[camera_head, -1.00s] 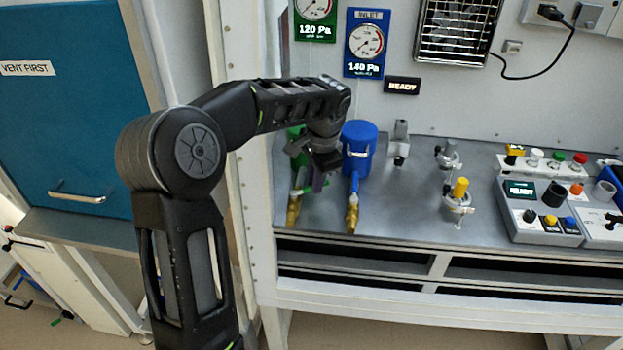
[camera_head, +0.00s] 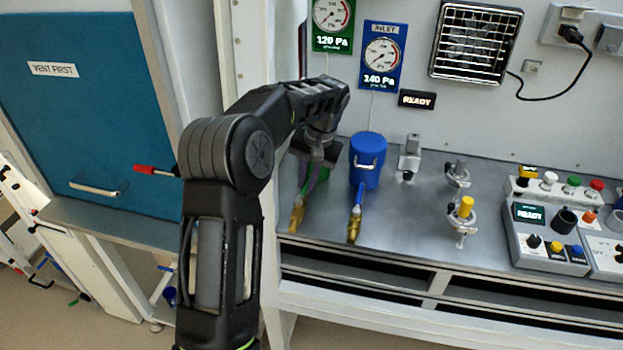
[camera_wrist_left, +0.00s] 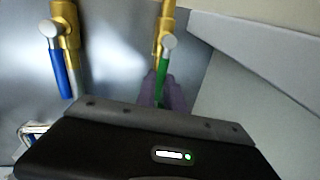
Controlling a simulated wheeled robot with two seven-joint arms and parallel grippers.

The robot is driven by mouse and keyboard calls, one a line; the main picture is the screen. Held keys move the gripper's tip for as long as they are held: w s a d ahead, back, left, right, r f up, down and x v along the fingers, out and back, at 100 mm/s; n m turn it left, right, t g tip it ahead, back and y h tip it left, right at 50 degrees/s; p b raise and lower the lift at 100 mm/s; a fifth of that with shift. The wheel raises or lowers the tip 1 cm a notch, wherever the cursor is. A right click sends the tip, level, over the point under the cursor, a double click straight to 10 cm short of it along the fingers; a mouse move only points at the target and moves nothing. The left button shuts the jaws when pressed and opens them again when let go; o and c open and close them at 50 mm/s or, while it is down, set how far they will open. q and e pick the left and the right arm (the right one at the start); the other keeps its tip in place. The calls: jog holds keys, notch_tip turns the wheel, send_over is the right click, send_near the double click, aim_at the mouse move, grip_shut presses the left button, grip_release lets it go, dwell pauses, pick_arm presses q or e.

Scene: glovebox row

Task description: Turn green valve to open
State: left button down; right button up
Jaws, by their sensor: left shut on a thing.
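The green valve has a brass body (camera_head: 297,216) and a green lever (camera_head: 308,186), at the left of the grey worktop in the head view. In the left wrist view its green lever (camera_wrist_left: 164,72) runs down from the brass fitting, roughly in line with it. My left gripper (camera_head: 316,172) is low over the worktop at this lever. In the left wrist view the purplish fingers of my left gripper (camera_wrist_left: 166,92) lie around the lever's lower part, shut on it. My arm and wrist hide part of the valve in the head view. My right gripper is not in view.
A blue-levered valve (camera_head: 357,212) stands close to the right, with a blue canister (camera_head: 367,160) behind it. Clamps (camera_head: 460,212) and a control box (camera_head: 545,238) are farther right. The cabinet's white post (camera_head: 248,60) is close beside my left arm.

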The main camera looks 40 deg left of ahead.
pick_arm(q)
jog(key=shift+a+r+n, duration=0.1)
jog(key=shift+a+n, duration=0.15)
jog(key=shift+n, duration=0.15)
jog(key=c, duration=1.4)
grip_release()
jog(key=shift+c, duration=0.2)
jog(key=shift+r, duration=0.2)
notch_tip(320, 180, up, 7)
jog(key=d+p, duration=0.1)
jog(key=p, duration=0.1)
jog(key=shift+w+d, duration=0.2)
jog(key=shift+w, duration=0.05)
